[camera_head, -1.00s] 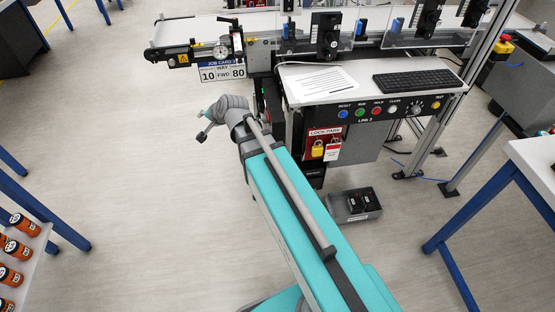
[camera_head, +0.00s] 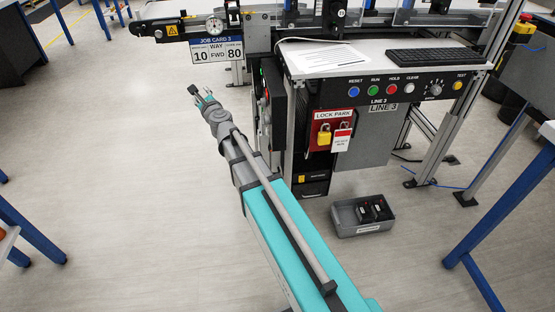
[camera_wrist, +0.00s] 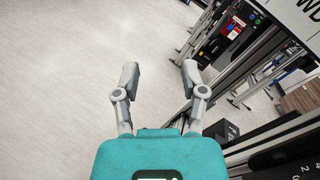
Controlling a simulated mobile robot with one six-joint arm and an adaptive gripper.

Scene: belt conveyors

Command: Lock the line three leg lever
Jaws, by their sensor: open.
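My gripper (camera_head: 203,98) is open and empty, out in front of the line 3 station. Its two fingers spread apart over bare floor in the wrist view (camera_wrist: 158,76). The leg lever cannot be made out clearly. A dark box (camera_head: 272,105) with small green and red spots is on the station's left leg, to the right of my gripper. The red lock park board (camera_head: 325,114) hangs under the console. It carries a yellow padlock (camera_head: 324,137) and a white-and-red tag (camera_head: 342,138).
The console (camera_head: 394,88) has coloured buttons, a knob, a keyboard and a paper. The job card sign (camera_head: 217,50) hangs from the conveyor's left end. A grey bin (camera_head: 362,215) with dark items stands on the floor. A blue-legged table (camera_head: 510,210) is at the right.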

